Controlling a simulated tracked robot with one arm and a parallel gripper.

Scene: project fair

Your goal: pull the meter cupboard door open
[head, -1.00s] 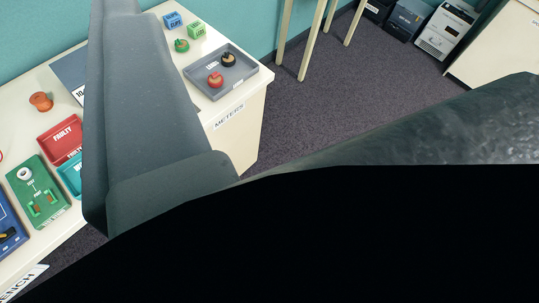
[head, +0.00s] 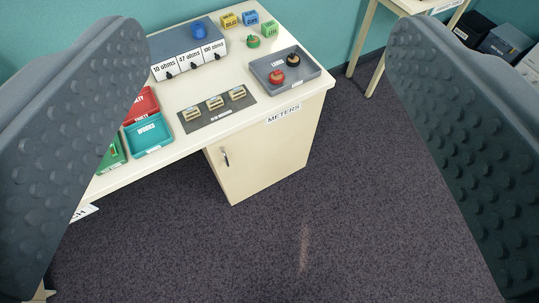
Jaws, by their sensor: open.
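The meter cupboard door (head: 252,168) is a cream panel under the right end of the bench, below a METERS label (head: 284,113). It looks shut. Its dark handle (head: 225,156) is a small upright bar near the door's left edge. My gripper (head: 265,150) is open, with its two grey, studded fingers at the left and right of the view. The fingers are apart from the door and handle, with nothing between them close up. The cupboard stands farther off, seen between the fingers.
The bench top (head: 236,78) carries a grey tray (head: 262,68) with red and black items, a box with ohm labels (head: 190,50), small blocks, a dark mat (head: 217,108) and a teal WORKS tray (head: 150,136). Another table (head: 422,7) stands at back right. The carpet (head: 250,245) before the cupboard is clear.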

